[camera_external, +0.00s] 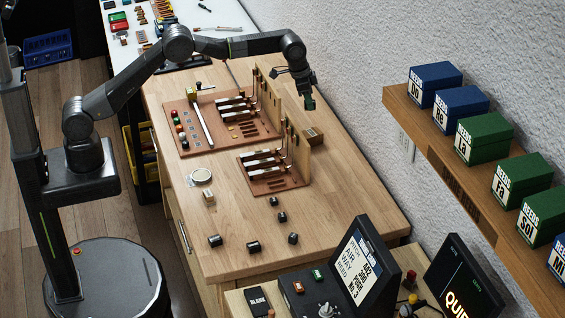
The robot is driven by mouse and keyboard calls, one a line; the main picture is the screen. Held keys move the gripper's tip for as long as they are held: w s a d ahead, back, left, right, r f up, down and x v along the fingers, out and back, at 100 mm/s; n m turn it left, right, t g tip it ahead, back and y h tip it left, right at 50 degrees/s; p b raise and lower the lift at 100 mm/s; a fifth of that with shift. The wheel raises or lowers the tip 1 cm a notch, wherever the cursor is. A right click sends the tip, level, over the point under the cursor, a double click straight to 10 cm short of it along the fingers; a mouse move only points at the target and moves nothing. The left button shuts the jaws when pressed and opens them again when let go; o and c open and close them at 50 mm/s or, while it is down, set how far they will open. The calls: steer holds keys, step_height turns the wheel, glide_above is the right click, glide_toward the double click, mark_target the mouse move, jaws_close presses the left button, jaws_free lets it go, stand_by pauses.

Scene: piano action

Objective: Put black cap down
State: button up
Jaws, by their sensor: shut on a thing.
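My gripper (308,101) hangs at the end of my arm, over the far right side of the wooden table, close to the upright wooden panel of the piano action model (275,105). It is shut on a small dark thing, taken as the black cap; its outline blends with the dark fingers. Several other black caps lie loose on the front of the table, including one at the left (215,241), one in the middle (254,247) and one at the right (293,239). My gripper is well apart from these.
A second, smaller action model (268,185) stands in front of the first. A shelf (440,150) with green and blue boxes juts from the right wall. The table's front right is clear.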

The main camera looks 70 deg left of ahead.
mark_target(313, 133)
steer(key=shift+w+m, duration=0.35)
steer(key=shift+m, duration=0.25)
step_height(313, 133, down, 10)
steer(key=shift+r+p, duration=0.1)
steer(key=shift+p, duration=0.65)
steer(key=shift+f, duration=0.2)
steer(key=o, duration=1)
steer(key=shift+o, duration=0.2)
steer(key=shift+r, duration=0.1)
steer(key=b+v, duration=0.2)
steer(key=v, duration=1)
steer(key=shift+a, duration=0.25)
